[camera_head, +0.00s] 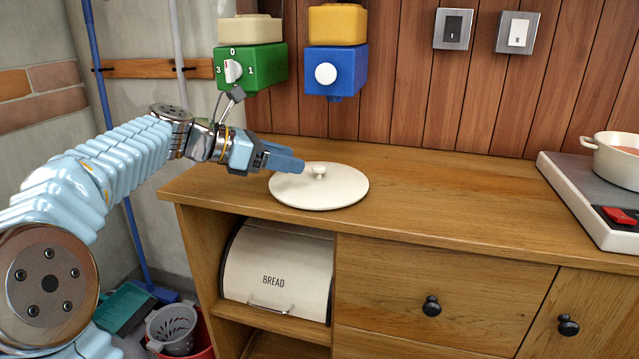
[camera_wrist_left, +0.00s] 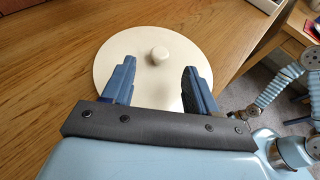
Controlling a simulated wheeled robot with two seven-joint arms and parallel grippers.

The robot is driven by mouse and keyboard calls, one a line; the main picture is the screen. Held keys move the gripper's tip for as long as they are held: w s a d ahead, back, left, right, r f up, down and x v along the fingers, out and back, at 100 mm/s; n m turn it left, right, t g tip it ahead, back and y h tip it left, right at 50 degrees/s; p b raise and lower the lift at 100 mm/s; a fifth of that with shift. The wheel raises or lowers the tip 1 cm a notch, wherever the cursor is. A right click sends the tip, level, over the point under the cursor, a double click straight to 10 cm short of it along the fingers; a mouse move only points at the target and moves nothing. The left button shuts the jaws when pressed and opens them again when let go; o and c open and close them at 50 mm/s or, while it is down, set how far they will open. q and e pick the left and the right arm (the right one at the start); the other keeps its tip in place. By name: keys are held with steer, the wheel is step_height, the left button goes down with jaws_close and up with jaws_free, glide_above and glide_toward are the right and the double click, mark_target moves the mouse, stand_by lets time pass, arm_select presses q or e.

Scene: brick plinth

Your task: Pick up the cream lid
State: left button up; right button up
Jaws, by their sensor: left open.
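The cream lid (camera_head: 340,192) is a flat round disc with a small round knob. It lies on the left part of the wooden counter in the head view. My left gripper (camera_head: 302,163) comes in from the left, just left of the knob. In the left wrist view the lid (camera_wrist_left: 150,32) lies flat beyond the gripper. The open fingers of my left gripper (camera_wrist_left: 157,66) overlap the lid in that picture, one on each side of the knob's line. The knob sits slightly beyond the fingertips, and nothing is between them. My right gripper is not in view.
A pot (camera_head: 612,160) stands on a grey hob (camera_head: 565,190) at the right. Green (camera_head: 262,68) and blue (camera_head: 350,72) boxes hang on the wall behind the counter. A bread bin (camera_head: 275,262) sits in the shelf below. The counter (camera_head: 450,195) is clear between lid and hob.

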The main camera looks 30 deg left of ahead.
mark_target(309, 180)
arm_select(q)
steer(key=x, duration=0.5)
steer(key=shift+w+d+f, duration=0.1)
steer(key=shift+f, duration=0.3)
jaws_close()
